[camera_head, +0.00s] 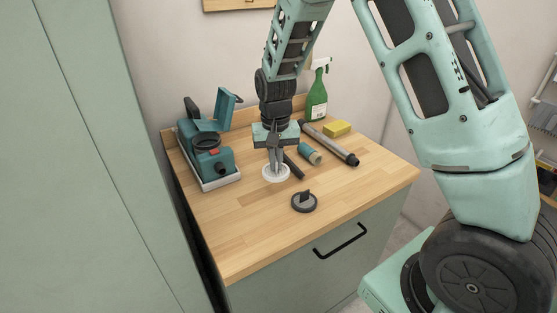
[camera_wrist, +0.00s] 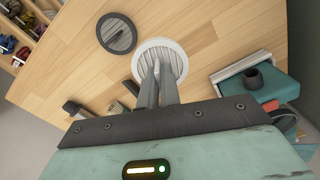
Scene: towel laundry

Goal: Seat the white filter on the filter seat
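The white filter (camera_head: 276,176) is a round ribbed disc at the middle of the wooden worktop. It also shows in the wrist view (camera_wrist: 177,56). My gripper (camera_head: 275,163) points down at the filter's middle, its fingers close together, and in the wrist view the fingertips (camera_wrist: 156,66) overlap the disc. Whether they grip a part of it is hidden. The teal machine (camera_head: 212,164) stands at the left of the worktop with its lid raised. A dark round opening (camera_head: 206,142) on its top may be the filter seat; its inside cannot be made out.
A dark grey round cap (camera_head: 304,203) with a raised grip lies in front of the filter. A teal-and-grey cylinder (camera_head: 310,154), a long grey tube (camera_head: 331,145), a yellow sponge (camera_head: 337,128) and a green spray bottle (camera_head: 318,97) are behind to the right.

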